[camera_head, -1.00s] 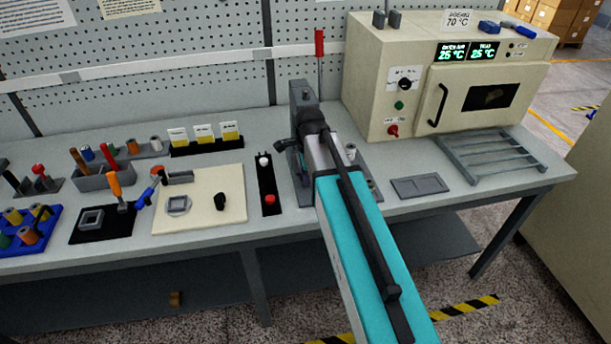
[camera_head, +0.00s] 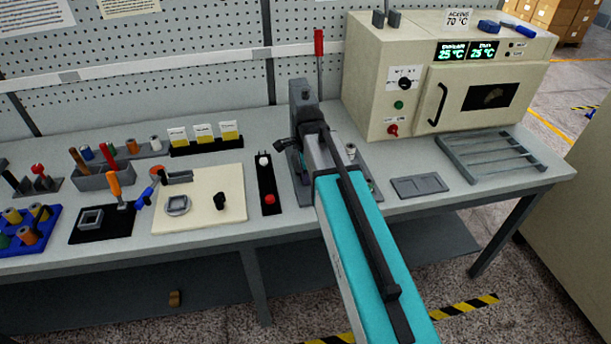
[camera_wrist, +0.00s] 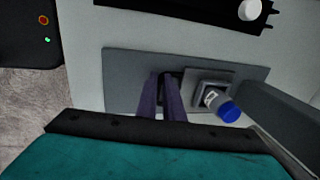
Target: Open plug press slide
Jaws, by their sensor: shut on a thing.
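The plug press (camera_head: 303,96) is a grey upright with a red-tipped lever (camera_head: 319,45), standing at the middle of the bench. In the wrist view its flat grey base plate (camera_wrist: 121,84) lies beneath my gripper (camera_wrist: 168,78). The two purple-grey fingers are close together and shut on a small dark piece at the plate, which looks like the slide's handle; the fingers hide most of it. Just right of them a square grey seat (camera_wrist: 214,88) holds a small clear piece with a blue cap (camera_wrist: 229,111), tilted in view. In the head view my arm hides the fingertips and slide.
A narrow black strip with a white and a red button (camera_head: 269,198) lies left of the press. A cream board (camera_head: 230,181) is farther left. An oven (camera_head: 386,95) stands behind right, with a wire rack (camera_head: 492,155) and a flat grey plate (camera_head: 419,186) before it.

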